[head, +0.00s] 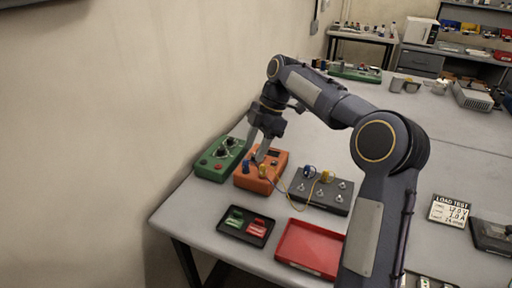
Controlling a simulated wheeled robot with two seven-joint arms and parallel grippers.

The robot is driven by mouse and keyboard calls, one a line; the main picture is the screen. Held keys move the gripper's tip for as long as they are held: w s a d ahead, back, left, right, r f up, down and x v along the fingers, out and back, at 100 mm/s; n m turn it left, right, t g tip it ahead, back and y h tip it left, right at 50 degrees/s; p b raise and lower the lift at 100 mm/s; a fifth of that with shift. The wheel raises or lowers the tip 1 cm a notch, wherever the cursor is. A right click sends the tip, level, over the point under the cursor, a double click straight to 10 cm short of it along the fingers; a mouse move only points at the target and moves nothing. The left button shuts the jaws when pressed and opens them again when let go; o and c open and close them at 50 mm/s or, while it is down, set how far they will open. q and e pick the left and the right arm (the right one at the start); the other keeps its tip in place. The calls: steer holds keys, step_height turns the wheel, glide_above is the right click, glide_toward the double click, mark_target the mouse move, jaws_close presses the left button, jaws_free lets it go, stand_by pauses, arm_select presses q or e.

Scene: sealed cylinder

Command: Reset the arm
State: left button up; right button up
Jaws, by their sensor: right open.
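My right arm comes in from the lower right and bends over the table. Its gripper (258,154) points down at the orange box (245,181), close above its top or touching it; I cannot tell which. The gripper is open, and the arm's wrist partly hides the gap between the fingers. The orange box has a dark display and blue and yellow plugs on its front. A yellow wire runs from it to a dark grey box (335,200) with several metal posts. My left gripper is not in view.
A green box (212,172) with dials stands left of the orange one, near the wall. A black tray (229,230) with green and red clips and an empty red tray (300,256) lie in front. A "LOAD TEST" sign (449,211) is at right. The table's middle is clear.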

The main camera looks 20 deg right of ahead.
steer(key=shift+r, duration=0.1)
stand_by(0.3)
steer(key=s+a+r+m+t+h, duration=0.1)
steer(key=s+a+r+m+t, duration=0.15)
steer(key=s+m, duration=0.9)
steer(key=s+a+f+m+t, duration=0.1)
steer(key=s+f+m, duration=0.3)
steer(key=s, duration=0.5)
steer(key=s+a+f+m+t, duration=0.2)
steer(key=s+f+m, duration=0.3)
steer(key=s, duration=0.4)
steer(key=shift+s+a, duration=0.25)
steer(key=shift+a, duration=0.15)
